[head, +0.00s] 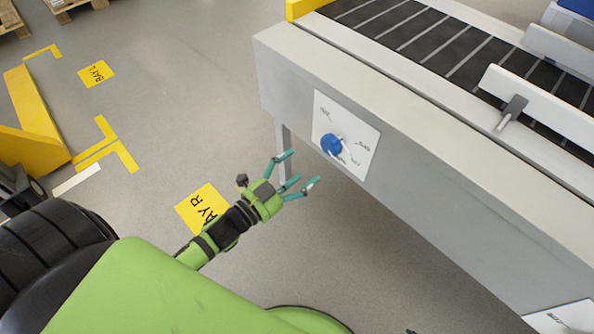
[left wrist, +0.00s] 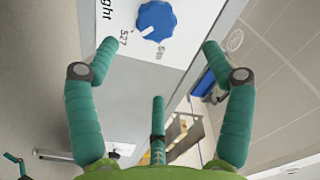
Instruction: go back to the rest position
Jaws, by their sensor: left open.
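My left gripper (head: 299,173) is open and empty, its teal fingers spread apart. It is in front of the conveyor's side, just left of and below a blue knob (head: 331,145) on a white dial plate (head: 357,132). In the left wrist view the knob (left wrist: 156,20) shows beyond the open fingers (left wrist: 157,60), apart from them. My right gripper is not clearly in view.
The grey conveyor frame (head: 470,190) with its dark belt (head: 440,40) fills the right side. A yellow barrier (head: 35,120) stands at the left. Yellow floor markings (head: 97,73) lie on the open grey floor (head: 190,110).

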